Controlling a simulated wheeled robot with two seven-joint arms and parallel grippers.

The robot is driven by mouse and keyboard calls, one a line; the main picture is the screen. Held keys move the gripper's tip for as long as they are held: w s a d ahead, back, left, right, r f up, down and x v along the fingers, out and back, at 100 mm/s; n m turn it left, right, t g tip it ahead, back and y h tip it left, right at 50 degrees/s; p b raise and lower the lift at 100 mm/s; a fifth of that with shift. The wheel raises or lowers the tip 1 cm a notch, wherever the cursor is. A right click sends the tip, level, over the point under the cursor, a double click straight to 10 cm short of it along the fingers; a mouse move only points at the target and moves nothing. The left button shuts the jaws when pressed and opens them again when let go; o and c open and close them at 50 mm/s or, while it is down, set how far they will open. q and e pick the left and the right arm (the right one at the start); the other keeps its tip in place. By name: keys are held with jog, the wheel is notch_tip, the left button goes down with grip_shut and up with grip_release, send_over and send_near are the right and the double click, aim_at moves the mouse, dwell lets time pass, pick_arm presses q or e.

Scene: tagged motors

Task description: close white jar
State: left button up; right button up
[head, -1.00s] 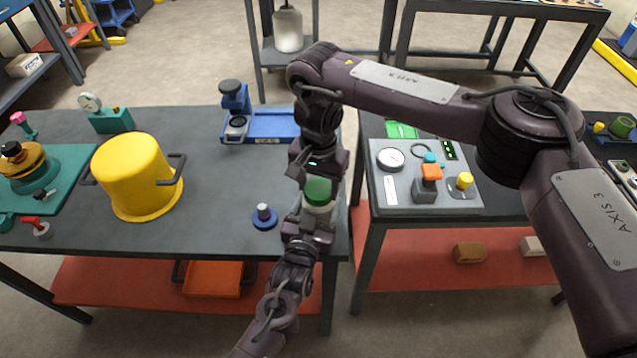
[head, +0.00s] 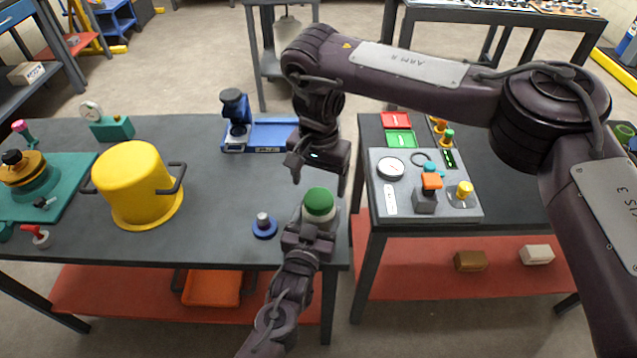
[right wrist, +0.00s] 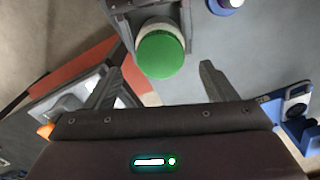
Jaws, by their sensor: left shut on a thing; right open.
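The white jar (head: 321,217) stands at the right end of the left table with a green lid (head: 319,201) on its top. My left gripper (head: 309,232) is shut on the jar from the near side. My right gripper (head: 318,180) is open and empty, above and behind the lid, apart from it. In the right wrist view the green lid (right wrist: 160,54) shows beyond the open fingers (right wrist: 158,82), covering most of the jar. Whether the lid is fully tight cannot be told.
A blue knobbed disc (head: 264,226) sits just left of the jar. A yellow pot (head: 136,183) and a blue device (head: 262,137) stand farther left and back. A grey control panel (head: 400,208) is on the right table, across a gap.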

jog(key=shift+c, duration=0.4)
jog(key=n, duration=0.4)
jog(key=shift+a+r, duration=0.15)
jog(key=n, duration=0.7)
jog(key=shift+a+r, duration=0.15)
jog(key=shift+r, duration=0.1)
jog(key=n, duration=0.4)
jog(key=shift+w+r, duration=0.1)
jog(key=shift+r, duration=0.1)
jog(key=n, duration=0.7)
jog(key=shift+r, duration=0.2)
jog(key=n, duration=0.4)
jog(key=shift+r+n, duration=0.2)
jog(key=shift+n, duration=0.2)
jog(key=n, duration=0.6)
jog(key=shift+r+n, duration=0.2)
jog(key=shift+n, duration=0.2)
jog(key=n, duration=0.6)
jog(key=shift+d+r, duration=0.2)
jog(key=shift+r, duration=0.05)
jog(key=n, duration=0.5)
jog(key=shift+d+r, duration=0.15)
